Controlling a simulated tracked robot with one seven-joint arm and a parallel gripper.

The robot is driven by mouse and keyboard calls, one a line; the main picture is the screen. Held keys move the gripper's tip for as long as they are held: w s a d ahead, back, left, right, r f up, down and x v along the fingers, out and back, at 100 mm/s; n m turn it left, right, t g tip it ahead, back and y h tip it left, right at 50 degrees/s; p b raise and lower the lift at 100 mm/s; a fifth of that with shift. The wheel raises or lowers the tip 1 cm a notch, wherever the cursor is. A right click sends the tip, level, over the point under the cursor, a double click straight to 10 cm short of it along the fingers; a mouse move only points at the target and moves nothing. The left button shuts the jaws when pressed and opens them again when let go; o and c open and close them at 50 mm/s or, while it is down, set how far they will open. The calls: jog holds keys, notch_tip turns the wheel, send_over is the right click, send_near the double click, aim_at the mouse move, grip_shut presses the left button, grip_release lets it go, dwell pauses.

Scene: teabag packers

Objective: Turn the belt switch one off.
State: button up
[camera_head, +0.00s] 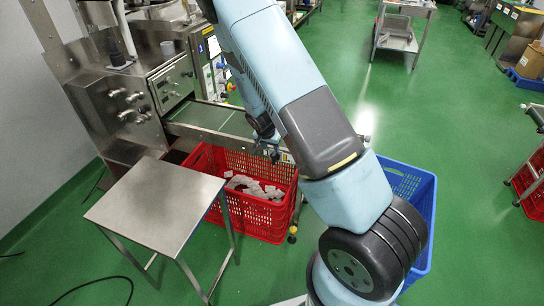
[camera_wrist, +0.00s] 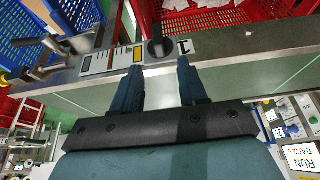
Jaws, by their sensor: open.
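In the wrist view, a black rotary switch (camera_wrist: 160,48) sits on the metal edge of the belt frame, beside a white label marked "1" (camera_wrist: 184,46). My gripper (camera_wrist: 159,66) is open, with its two dark blue fingers apart. The switch shows just beyond the gap between the fingertips, and nothing is held. I cannot tell whether the fingers touch it. In the head view my gripper (camera_head: 266,138) is small and dark beside the belt's end, partly hidden by my arm. The switch cannot be made out there.
The green belt (camera_head: 208,116) runs from the steel machine (camera_head: 112,100). A red crate (camera_head: 262,222) with white teabags stands below its end. A steel table (camera_head: 155,205) is at front left, a blue crate (camera_head: 424,200) behind my arm. Open green floor lies right.

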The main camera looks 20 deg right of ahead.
aim_at(273, 155)
jog(key=shift+x, duration=4.4)
